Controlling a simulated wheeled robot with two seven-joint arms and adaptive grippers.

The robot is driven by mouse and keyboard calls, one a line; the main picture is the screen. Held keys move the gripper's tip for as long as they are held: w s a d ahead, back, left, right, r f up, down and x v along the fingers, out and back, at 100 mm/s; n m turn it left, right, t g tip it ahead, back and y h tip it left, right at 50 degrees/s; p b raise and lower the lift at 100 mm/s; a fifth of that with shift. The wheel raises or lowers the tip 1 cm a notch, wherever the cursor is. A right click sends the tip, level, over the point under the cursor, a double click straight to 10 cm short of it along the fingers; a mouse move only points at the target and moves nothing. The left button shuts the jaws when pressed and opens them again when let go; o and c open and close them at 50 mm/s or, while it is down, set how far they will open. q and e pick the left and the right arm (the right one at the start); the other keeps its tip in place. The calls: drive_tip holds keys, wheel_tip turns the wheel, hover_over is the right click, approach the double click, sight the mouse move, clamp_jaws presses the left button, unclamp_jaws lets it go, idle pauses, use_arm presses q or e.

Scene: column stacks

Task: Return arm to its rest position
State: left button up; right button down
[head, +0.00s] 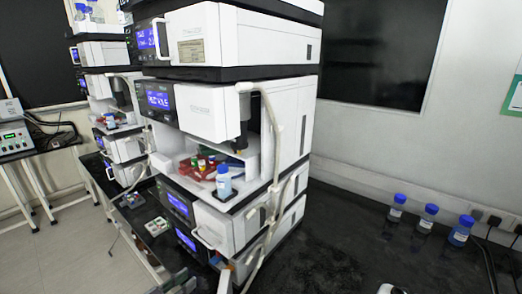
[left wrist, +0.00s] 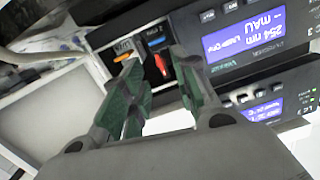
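My left gripper (head: 180,279) shows only in part at the bottom edge of the head view, low in front of the main instrument stack (head: 240,220). In the left wrist view its two green-padded fingers (left wrist: 158,65) stand apart with nothing held between them. Beyond the fingertips are an open compartment with a small orange item (left wrist: 122,57) and a red item (left wrist: 161,65). Blue instrument displays (left wrist: 240,38) appear upside down there. I cannot tell whether the fingers touch anything.
The main stack's open shelf holds a blue-capped bottle (head: 223,182) and a red rack of vials (head: 203,168). Several blue-capped bottles (head: 429,216) stand by the right wall. A second stack (head: 110,95) is at the left. The dark bench (head: 335,240) is mostly clear.

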use_arm(q)
drive_tip(key=s+a+f+g+y, duration=0.25)
drive_tip(key=a+f+y, duration=0.65)
drive_tip(key=a+f, duration=1.25)
drive_tip(key=s+a+f+n+g+y, duration=0.2)
drive_tip(key=s+a+f+g+y, duration=0.25)
drive_tip(key=s+a+f, duration=0.75)
drive_tip(key=s+d+f+n+g, duration=0.1)
drive_tip(key=s+d+f+g, duration=0.1)
drive_tip(key=s+d+f, duration=0.6)
drive_tip(key=s+d+f+n+g, duration=0.1)
drive_tip(key=s+d+f+g, duration=0.1)
drive_tip(key=s+f, duration=0.65)
drive_tip(key=s+d+f+n+g+h, duration=0.1)
drive_tip(key=s+d, duration=0.6)
drive_tip(key=d, duration=0.4)
drive_tip(key=s+d+f+n+h, duration=0.1)
drive_tip(key=s+d+h, duration=0.1)
drive_tip(key=s+d, duration=0.5)
drive_tip(key=d, duration=0.5)
drive_tip(key=shift+s+f+g, duration=0.3)
drive_tip(key=shift+s+g, duration=0.1)
